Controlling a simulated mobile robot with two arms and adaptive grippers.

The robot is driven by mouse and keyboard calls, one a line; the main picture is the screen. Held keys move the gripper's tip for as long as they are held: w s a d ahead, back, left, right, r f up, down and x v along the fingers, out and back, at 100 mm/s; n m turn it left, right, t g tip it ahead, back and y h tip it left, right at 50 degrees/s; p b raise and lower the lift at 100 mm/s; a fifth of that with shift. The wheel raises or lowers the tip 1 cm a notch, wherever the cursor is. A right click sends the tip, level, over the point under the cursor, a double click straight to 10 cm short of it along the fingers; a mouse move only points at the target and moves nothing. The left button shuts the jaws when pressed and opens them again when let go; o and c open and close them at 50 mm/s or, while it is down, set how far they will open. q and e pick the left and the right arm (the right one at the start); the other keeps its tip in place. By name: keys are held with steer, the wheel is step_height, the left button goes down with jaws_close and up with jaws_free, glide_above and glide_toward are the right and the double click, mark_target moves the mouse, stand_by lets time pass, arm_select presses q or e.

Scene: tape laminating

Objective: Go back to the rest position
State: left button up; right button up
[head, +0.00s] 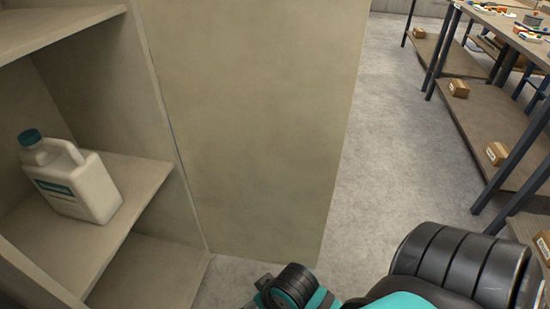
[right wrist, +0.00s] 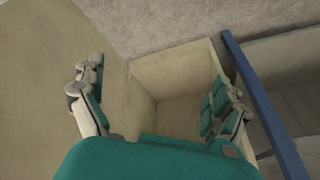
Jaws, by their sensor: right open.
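My right gripper (right wrist: 158,76) is open in the right wrist view. Its two fingers stand wide apart with nothing between them. Behind the gap is the hollow, open inside of a beige box-like structure (right wrist: 172,72); I cannot tell whether the fingers are near it. In the head view, black and teal parts of my arm show at the bottom edge, in front of the cabinet's side panel (head: 245,110). My left gripper is in neither view.
A white jug (head: 82,188) with a teal cap stands on a cabinet shelf (head: 145,178) at left. Workbenches (head: 455,65) with small boxes and dark legs stand at right. Grey floor (head: 375,130) lies clear between. A blue post (right wrist: 262,100) runs beside the right finger.

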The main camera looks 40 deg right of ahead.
steer(key=shift+s+d+f+n+g+h, duration=0.15)
steer(key=shift+s+d+n, duration=0.15)
steer(key=shift+s+n, duration=0.15)
steer(key=shift+s+d+r+n+g+h, duration=0.1)
steer(key=shift+s+d+n+h, duration=0.1)
steer(key=shift+s+d+n, duration=0.3)
steer(key=shift+s+d+f+n+g+h, duration=0.15)
steer(key=shift+s+n, duration=0.1)
steer(key=shift+s, duration=0.35)
steer(key=shift+a, duration=0.1)
